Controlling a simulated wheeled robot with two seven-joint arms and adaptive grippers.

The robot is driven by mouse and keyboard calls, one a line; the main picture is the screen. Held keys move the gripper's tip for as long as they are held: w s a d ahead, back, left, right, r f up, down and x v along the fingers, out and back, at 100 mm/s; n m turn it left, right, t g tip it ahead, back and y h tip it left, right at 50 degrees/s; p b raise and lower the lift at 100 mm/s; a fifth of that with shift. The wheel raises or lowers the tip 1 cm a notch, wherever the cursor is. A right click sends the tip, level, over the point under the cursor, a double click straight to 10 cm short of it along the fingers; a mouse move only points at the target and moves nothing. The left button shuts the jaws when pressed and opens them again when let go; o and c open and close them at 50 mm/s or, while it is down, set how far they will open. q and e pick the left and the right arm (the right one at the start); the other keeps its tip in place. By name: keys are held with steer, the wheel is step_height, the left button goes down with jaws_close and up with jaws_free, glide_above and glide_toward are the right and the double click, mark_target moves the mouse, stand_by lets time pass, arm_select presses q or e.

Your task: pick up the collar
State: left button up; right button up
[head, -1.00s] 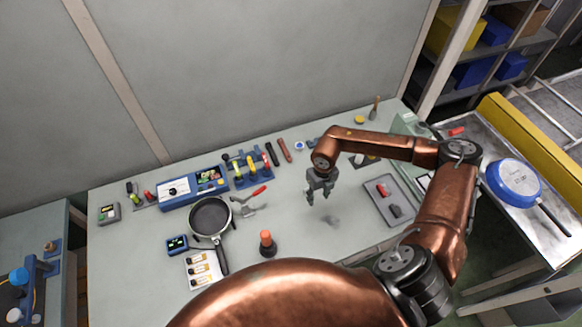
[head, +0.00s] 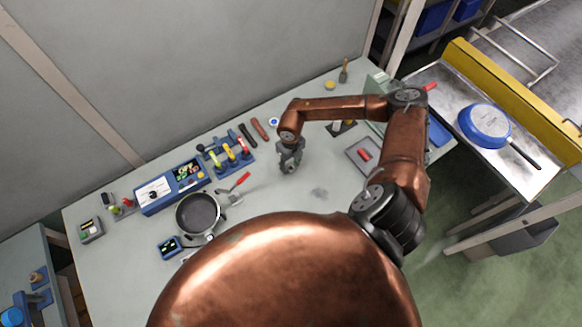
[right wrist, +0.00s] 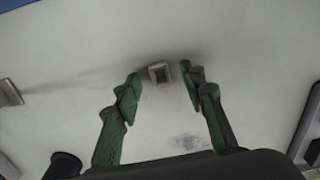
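A small square grey piece with a dark opening, which looks like the collar (right wrist: 159,73), is on the pale worktop in the right wrist view. It sits between and slightly beyond the fingertips of my right gripper (right wrist: 162,80), with a gap on each side. The green-padded fingers are apart and hold nothing. In the head view my right gripper (head: 290,166) points down at the worktop (head: 270,205), right of the red-handled spatula (head: 236,186). The collar cannot be made out there. My left gripper is not in view.
A frying pan (head: 198,213) lies to the left, with a blue control box (head: 160,191) and a tool rack (head: 232,155) behind. A grey tray (head: 352,145) with a red item is on the right. Worktop around the gripper is mostly clear.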

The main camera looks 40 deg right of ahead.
steer(key=shift+f, duration=0.5)
steer(key=c, duration=0.9)
steer(key=shift+r, duration=0.1)
